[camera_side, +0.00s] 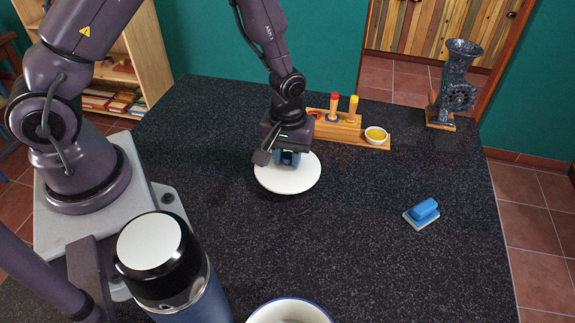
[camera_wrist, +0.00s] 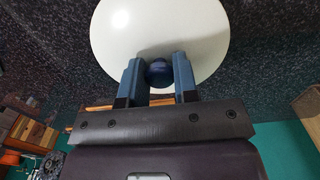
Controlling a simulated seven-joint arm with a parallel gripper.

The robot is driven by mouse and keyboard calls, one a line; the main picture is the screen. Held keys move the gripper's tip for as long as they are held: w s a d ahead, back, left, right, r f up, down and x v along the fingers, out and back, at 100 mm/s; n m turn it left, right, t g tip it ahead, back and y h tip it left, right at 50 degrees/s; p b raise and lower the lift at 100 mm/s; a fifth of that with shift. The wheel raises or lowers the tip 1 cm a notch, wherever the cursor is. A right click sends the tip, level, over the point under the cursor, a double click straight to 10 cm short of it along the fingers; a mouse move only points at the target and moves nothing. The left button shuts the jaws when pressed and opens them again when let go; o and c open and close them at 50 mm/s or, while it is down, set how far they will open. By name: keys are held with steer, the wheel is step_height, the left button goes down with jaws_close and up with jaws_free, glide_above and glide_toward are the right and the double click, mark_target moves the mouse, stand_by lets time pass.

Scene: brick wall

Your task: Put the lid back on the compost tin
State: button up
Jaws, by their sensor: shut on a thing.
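The lid is a round white disc (camera_side: 289,182) with a small blue knob (camera_wrist: 158,74). My gripper (camera_side: 288,160) is over the lid in the middle of the table, pointing down. In the wrist view its two blue fingers (camera_wrist: 158,62) are on either side of the knob, shut on it. I cannot tell whether the lid rests on the table or hangs just above it. A round white container with a blue rim (camera_side: 290,302), seemingly the compost tin, stands at the bottom edge of the side view. It has no lid on, and most of it is cut off.
A tall blue flask with a black top (camera_side: 163,270) stands left of the tin.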

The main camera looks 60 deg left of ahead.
mark_target(289, 157)
steer(key=r, duration=0.5)
steer(key=shift+d+r, duration=0.35)
steer(key=s+d+r+m, duration=0.1)
steer(key=s+d, duration=0.1)
steer(key=d, duration=0.6)
steer(key=s+d+r+m, duration=0.2)
steer(key=d, duration=0.6)
steer(key=s+d+r+m, duration=0.2)
steer(key=s+d+m, duration=0.1)
steer(key=s+d, duration=1.15)
steer(key=shift+w+f, duration=0.2)
steer(key=shift+f, duration=1.2)
steer(key=shift+w+f, duration=0.2)
steer(key=shift+f, duration=1.15)
steer(key=shift+f, duration=0.15)
steer(key=o, duration=1.5)
